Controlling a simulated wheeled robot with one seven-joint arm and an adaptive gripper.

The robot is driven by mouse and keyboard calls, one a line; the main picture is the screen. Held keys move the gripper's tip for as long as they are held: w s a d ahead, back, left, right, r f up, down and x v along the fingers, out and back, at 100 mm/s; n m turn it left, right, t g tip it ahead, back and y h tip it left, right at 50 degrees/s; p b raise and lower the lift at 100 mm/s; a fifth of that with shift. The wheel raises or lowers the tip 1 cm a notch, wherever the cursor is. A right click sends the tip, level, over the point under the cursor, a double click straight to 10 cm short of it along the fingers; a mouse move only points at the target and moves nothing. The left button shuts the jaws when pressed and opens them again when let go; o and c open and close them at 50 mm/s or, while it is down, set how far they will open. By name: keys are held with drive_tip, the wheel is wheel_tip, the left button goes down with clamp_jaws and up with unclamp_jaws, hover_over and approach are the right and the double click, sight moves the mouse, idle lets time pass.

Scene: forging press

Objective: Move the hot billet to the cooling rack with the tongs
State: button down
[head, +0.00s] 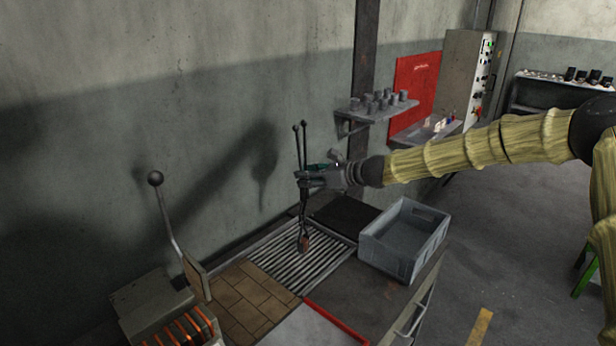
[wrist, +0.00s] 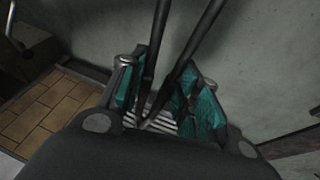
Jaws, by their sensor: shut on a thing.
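My gripper (head: 306,178) is shut on the dark tongs (head: 304,210), which hang nearly upright with their two handles pointing up. In the wrist view the tongs' handles (wrist: 182,62) pass between my teal finger pads. The billet (head: 305,243), small and dull reddish-brown, shows at the tongs' lower end, over the slatted cooling rack (head: 275,254). I cannot tell whether it touches the slats or hangs just above them. In the wrist view the billet is hidden, and only a few slats show between the fingers.
A grey crate (head: 404,240) stands right of the rack. Brown tiles (head: 245,298) lie to its front left. A furnace with glowing bars (head: 187,326) and a lever (head: 168,215) is at the lower left. A wall shelf (head: 376,112) holds several grey cylinders behind my arm.

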drive_tip(key=shift+f+b, duration=0.2)
drive_tip(key=shift+b, duration=0.1)
idle(0.4)
drive_tip(key=c, duration=1.4)
unclamp_jaws()
drive_tip(key=o, duration=0.6)
idle(0.7)
drive_tip(key=shift+r, duration=0.15)
drive_tip(key=shift+r+p, duration=2.8)
drive_tip(key=shift+r, duration=1.25)
